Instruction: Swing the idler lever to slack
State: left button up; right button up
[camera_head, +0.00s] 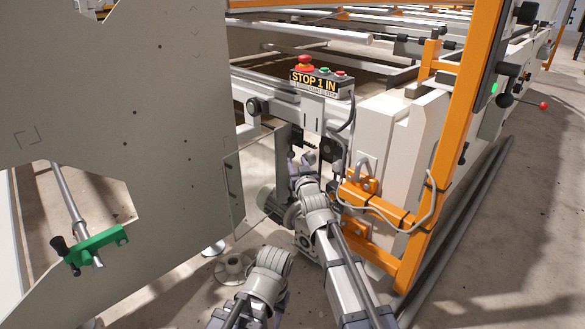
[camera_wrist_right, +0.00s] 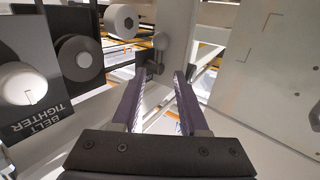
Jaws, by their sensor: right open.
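In the right wrist view a small grey lever with a rounded knob (camera_wrist_right: 160,42) stands in front of a pale post; it looks like the idler lever. It shows just beyond and between the fingertips of my right gripper (camera_wrist_right: 158,82), which is open with nothing between its fingers. A dark plate (camera_wrist_right: 38,122) marked "BELT TIGHTER" is at the left, beside round rollers (camera_wrist_right: 79,57). In the head view my right gripper (camera_head: 300,163) reaches into the gap under the stop box; the lever cannot be made out there. My left gripper does not show; only part of its arm does.
A large grey panel (camera_head: 120,110) fills the left of the head view and bounds the gap. The stop box (camera_head: 322,82) sits above my right gripper. An orange frame (camera_head: 462,120) and a cable (camera_head: 405,225) are to the right.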

aim_at(291, 149)
jog(key=shift+w+f, duration=0.1)
jog(key=shift+w, duration=0.05)
jog(key=shift+w, duration=0.1)
jog(key=w, duration=0.2)
jog(key=w+a, duration=0.1)
jog(key=w, duration=0.4)
jog(key=shift+w+a, duration=0.2)
jog(key=shift+a, duration=0.05)
grip_shut()
dwell(0.5)
